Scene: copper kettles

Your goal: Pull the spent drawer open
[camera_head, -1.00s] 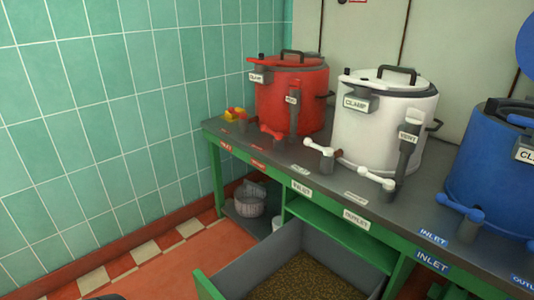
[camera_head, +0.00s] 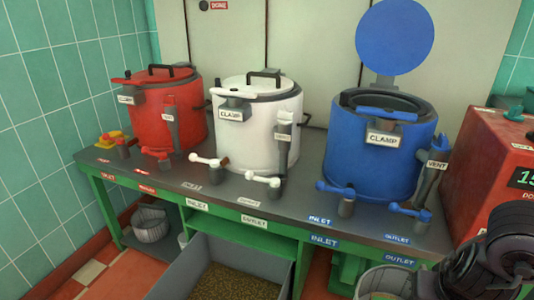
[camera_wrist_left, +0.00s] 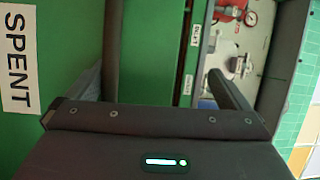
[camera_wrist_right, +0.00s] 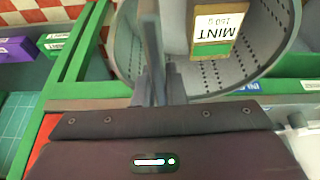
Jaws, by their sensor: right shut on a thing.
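The spent drawer (camera_head: 180,266) is a grey box holding brown grainy matter. In the head view it stands out from under the bench, its front cut off by the picture's lower edge. In the left wrist view a green panel (camera_wrist_left: 60,45) with a SPENT label (camera_wrist_left: 18,65) fills the left side. My left gripper (camera_wrist_left: 165,60) is open, its fingers apart beside this panel; contact cannot be told. My right gripper (camera_wrist_right: 155,85) is shut on the wall of a grey perforated basket (camera_wrist_right: 128,55), which also shows in the head view (camera_head: 410,274). A MINT label (camera_wrist_right: 213,30) shows at the basket.
The green bench (camera_head: 225,193) carries a red kettle (camera_head: 180,125), a white kettle (camera_head: 260,130) and a blue kettle (camera_head: 370,160) with its round lid raised. A red box (camera_head: 490,170) stands at right. Another basket (camera_head: 150,222) sits on the lower shelf. Some floor is free at lower left.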

